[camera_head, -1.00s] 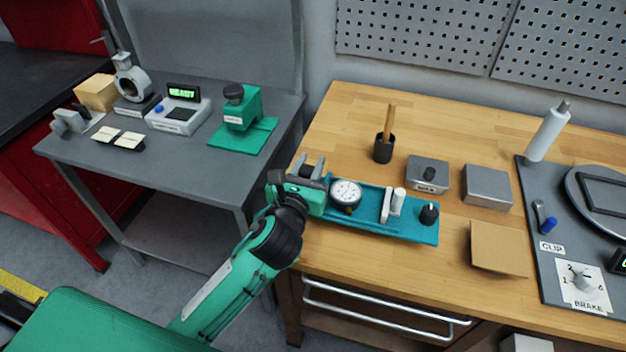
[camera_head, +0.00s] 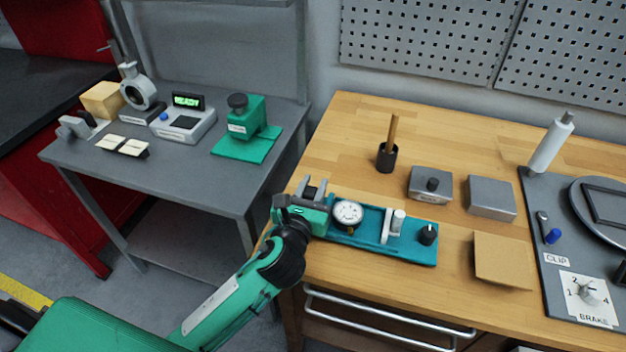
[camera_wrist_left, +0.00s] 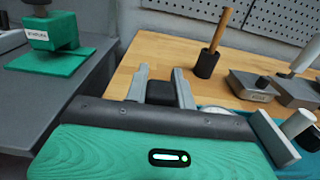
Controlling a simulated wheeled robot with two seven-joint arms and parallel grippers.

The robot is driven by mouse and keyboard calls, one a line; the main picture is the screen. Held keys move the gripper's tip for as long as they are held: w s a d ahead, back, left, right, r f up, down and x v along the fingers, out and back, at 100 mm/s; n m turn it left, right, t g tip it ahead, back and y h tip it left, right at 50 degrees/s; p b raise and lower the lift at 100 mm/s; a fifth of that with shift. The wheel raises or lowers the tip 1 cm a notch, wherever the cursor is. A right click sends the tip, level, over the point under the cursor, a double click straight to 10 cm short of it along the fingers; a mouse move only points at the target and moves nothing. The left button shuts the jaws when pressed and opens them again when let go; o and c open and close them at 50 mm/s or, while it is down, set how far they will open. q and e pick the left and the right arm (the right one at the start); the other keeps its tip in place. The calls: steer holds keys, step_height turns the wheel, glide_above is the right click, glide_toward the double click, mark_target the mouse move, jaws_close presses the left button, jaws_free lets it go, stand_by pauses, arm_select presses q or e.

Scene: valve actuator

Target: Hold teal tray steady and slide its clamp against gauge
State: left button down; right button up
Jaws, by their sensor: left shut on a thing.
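The teal tray (camera_head: 413,248) lies on the wooden bench near its front left edge. A round white-faced gauge (camera_head: 348,213) stands at its left part. A pale upright clamp (camera_head: 391,226) with a white cylinder stands right of the gauge, with a gap between them. A black knob (camera_head: 428,234) sits at the tray's right end. My left gripper (camera_head: 315,190) is at the tray's left end, shut on a dark block (camera_wrist_left: 160,92) that shows between its fingers in the left wrist view. The clamp also shows there at the right (camera_wrist_left: 272,137). My right gripper is not in view.
Behind the tray stand a black cup with a wooden stick (camera_head: 387,157) and a grey box with a knob (camera_head: 430,185). A plain grey box (camera_head: 490,198) and a tan plate (camera_head: 502,260) lie to the right. A grey side table (camera_head: 190,175) carries several devices.

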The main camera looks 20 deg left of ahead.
arm_select(q)
steer(key=shift+f, duration=0.9)
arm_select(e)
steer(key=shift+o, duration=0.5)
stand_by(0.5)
